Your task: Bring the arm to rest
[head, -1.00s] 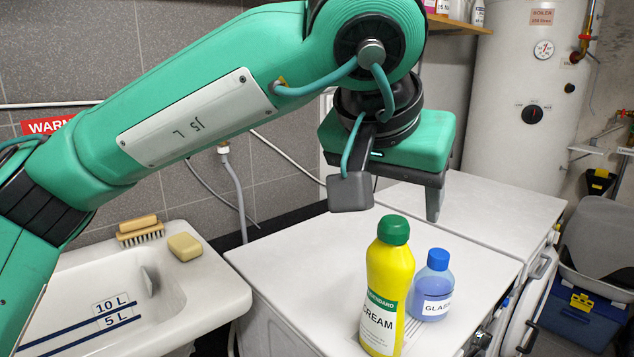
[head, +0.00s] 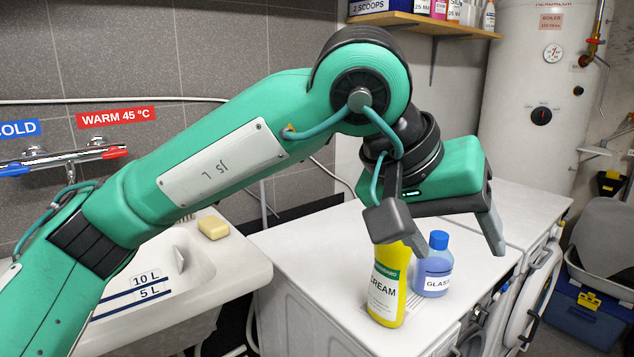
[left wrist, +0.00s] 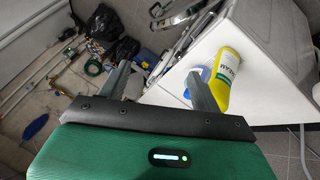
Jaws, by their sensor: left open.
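My left arm comes in from the left over the sink. Its gripper (head: 440,228) is open and empty, above the white machine top (head: 320,262). In the head view one finger overlaps the top of the yellow CREAM bottle (head: 387,288), hiding its green cap. The blue GLASS bottle (head: 434,268) stands upright beside it, below the space between the fingers. In the left wrist view the open fingers (left wrist: 160,90) show, with the yellow bottle (left wrist: 223,80) beyond the right finger and the blue bottle partly hidden behind it. My right gripper is not in view.
The white sink (head: 235,270) with a soap bar (head: 213,227) is at left, under a tap (head: 65,158). A shelf (head: 425,22) with containers hangs above. The boiler (head: 530,100) stands behind. A blue toolbox (head: 588,315) sits on the floor at right.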

